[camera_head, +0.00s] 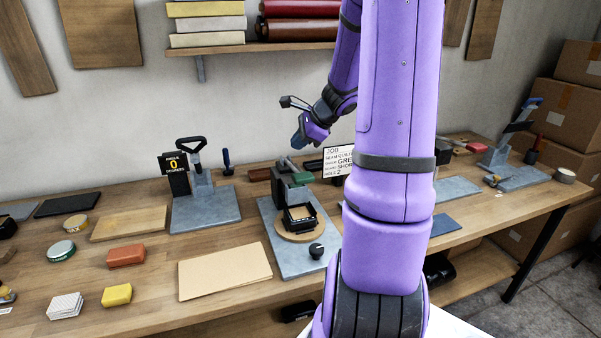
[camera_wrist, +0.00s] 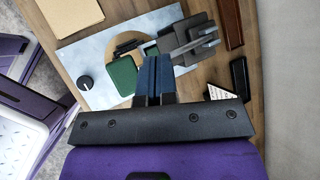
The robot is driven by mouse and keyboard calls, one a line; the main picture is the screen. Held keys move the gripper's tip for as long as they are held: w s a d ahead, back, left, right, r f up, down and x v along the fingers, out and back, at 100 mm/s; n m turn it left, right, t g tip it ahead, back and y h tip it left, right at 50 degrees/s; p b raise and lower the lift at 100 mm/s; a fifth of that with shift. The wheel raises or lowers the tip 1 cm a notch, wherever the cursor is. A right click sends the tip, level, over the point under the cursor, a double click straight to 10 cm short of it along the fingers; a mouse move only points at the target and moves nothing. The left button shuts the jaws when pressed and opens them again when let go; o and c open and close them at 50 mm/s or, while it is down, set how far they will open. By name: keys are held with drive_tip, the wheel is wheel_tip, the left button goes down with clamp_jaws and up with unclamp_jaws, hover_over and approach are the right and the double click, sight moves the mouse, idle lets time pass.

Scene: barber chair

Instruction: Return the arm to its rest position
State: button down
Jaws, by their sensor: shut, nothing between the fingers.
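My purple arm (camera_head: 398,110) rises large through the middle of the head view and bends back toward the bench. My gripper (camera_head: 298,137) is at its far end, in the air above the middle station of the workbench (camera_head: 150,290). In the wrist view the blue fingers of my gripper (camera_wrist: 153,72) are together with nothing between them. Below them are a grey base plate (camera_wrist: 85,45), a green square piece (camera_wrist: 119,80) and a black knob (camera_wrist: 85,83). The arm hides part of the bench behind it.
The middle station has a round wooden disc (camera_head: 299,236) with a black frame (camera_head: 299,216). A job card (camera_head: 338,162) stands behind it. A lever press (camera_head: 200,190) stands left, a tan sheet (camera_head: 225,270) in front. A shelf (camera_head: 250,48) holds stacked material. Boxes (camera_head: 562,130) are at right.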

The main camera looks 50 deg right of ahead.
idle(0.3)
drive_tip(key=s+a+r+n+g, duration=0.1)
drive_tip(key=s+a+r+n, duration=0.1)
drive_tip(key=a+r+n, duration=0.6)
drive_tip(key=s+a+r+n+g, duration=0.15)
drive_tip(key=a+n, duration=0.25)
drive_tip(key=a, duration=0.8)
drive_tip(key=s+a+r+n+h, duration=0.1)
drive_tip(key=s+a+r+n, duration=0.1)
drive_tip(key=s+a+n, duration=0.3)
drive_tip(key=s+a+r+n+h, duration=0.1)
drive_tip(key=s+a+r+n, duration=0.2)
drive_tip(key=s+a+n, duration=0.2)
drive_tip(key=s+n, duration=0.3)
drive_tip(key=s, duration=0.2)
drive_tip(key=shift+a, duration=0.3)
drive_tip(key=shift+r, duration=0.15)
